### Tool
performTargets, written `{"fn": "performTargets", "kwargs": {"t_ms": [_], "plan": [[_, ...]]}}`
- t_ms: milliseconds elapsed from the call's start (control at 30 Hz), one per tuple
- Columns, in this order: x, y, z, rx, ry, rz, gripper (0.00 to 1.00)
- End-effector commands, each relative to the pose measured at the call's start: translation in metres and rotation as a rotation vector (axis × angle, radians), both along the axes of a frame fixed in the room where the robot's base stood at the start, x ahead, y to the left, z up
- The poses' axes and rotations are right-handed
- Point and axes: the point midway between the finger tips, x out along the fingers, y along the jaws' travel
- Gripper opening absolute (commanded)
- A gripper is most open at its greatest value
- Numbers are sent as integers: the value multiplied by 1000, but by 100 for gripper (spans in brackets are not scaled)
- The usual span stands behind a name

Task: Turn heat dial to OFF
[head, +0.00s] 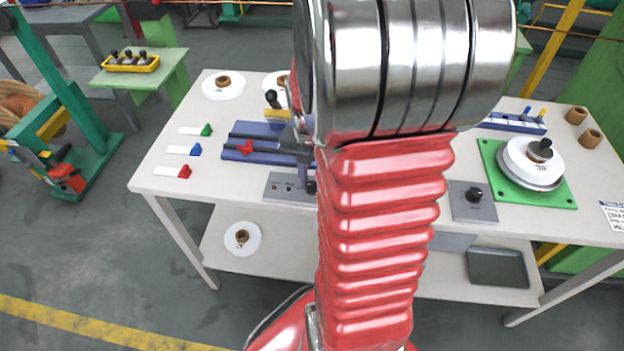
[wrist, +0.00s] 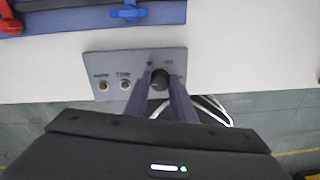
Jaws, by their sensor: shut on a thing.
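The heat dial (wrist: 160,77) is a black round knob on the right part of a grey control panel (wrist: 110,64) at the table's front edge. My gripper (wrist: 161,82) has its two dark fingers on either side of the knob, shut on it. The fingers cover part of the panel around the knob, and the dial's pointer and markings are too small to read. In the head view the panel (head: 275,188) shows left of my red arm, which with the wrist hides most of the gripper.
A blue rail fixture (head: 262,131) stands behind the panel. Another grey panel with a black knob (head: 473,195) is right of my arm. A white spool (head: 525,160) sits on a green plate.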

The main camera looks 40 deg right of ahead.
Motion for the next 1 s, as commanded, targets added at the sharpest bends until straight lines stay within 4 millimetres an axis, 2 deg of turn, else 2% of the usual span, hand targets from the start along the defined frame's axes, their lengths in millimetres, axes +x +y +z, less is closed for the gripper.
{"fn": "performTargets", "kwargs": {"t_ms": [367, 400, 600, 1000], "plan": [[-3, 1, -1, 4, 9, 6, 0], [-3, 1, -1, 4, 9, 6, 26], [-2, 1, -1, 2, 5, 5, 40], [0, 0, 5, 1, 1, 4, 41]]}}
